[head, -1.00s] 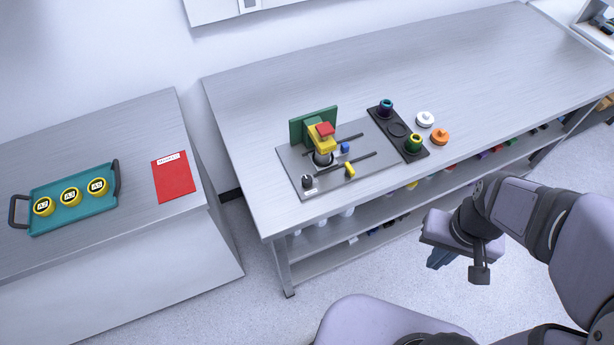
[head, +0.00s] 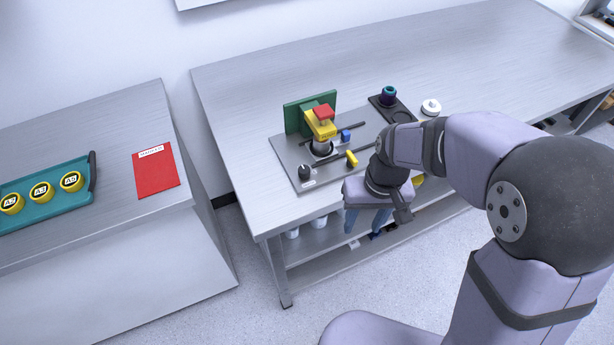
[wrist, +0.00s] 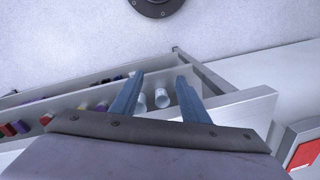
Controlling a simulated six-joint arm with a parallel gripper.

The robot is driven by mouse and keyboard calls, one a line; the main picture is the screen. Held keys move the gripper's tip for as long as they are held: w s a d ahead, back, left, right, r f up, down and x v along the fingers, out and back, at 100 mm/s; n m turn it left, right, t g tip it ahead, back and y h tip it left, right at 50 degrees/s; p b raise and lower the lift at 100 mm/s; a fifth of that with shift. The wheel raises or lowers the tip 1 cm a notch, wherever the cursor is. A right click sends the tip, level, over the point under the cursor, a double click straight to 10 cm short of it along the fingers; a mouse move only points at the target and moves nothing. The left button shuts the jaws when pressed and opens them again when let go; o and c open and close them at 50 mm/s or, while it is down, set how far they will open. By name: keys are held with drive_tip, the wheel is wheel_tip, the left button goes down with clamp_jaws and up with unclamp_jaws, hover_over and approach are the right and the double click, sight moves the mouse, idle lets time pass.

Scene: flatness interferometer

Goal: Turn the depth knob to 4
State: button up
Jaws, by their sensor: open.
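The depth knob, a small dark knob (head: 305,171), sits at the front left corner of the grey instrument plate (head: 288,158) in the head view. A small white label lies in front of it; its text and the knob's setting are too small to read. My gripper (head: 366,226) is in front of the bench, to the right of the knob and apart from it. In the wrist view my gripper (wrist: 158,92) shows two spread blue fingers with nothing between them. The knob is not visible in the wrist view.
On the plate stand a yellow and red device (head: 320,122), a green back plate (head: 291,116), a blue block and a yellow lever (head: 352,159). A black tray (head: 381,104) stands to the right. A teal tray (head: 50,206) and red sheet (head: 156,173) lie on the left table.

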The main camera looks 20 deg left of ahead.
sight(305, 169)
drive_tip(key=w+a+n, duration=0.1)
drive_tip(key=w+a, duration=0.1)
drive_tip(key=w+a+r+y, duration=0.1)
drive_tip(key=w+a, duration=0.1)
drive_tip(key=a, duration=0.1)
drive_tip(key=w+a+r+n, duration=0.1)
drive_tip(key=a, duration=0.1)
drive_tip(key=shift+w+a+r+n+t+y, duration=0.25)
drive_tip(key=shift+w+a+n+t+y, duration=0.05)
drive_tip(key=shift+w+a, duration=0.1)
drive_tip(key=w+a+r+n+y, duration=0.2)
drive_tip(key=a+r+n, duration=0.3)
drive_tip(key=n, duration=0.5)
drive_tip(key=shift+w+a+r+n, duration=0.25)
drive_tip(key=shift+a+r+n, duration=0.1)
drive_tip(key=shift+r, duration=0.9)
drive_tip(key=shift+p+x, duration=0.95)
drive_tip(key=shift+x, duration=2.65)
drive_tip(key=c, duration=1)
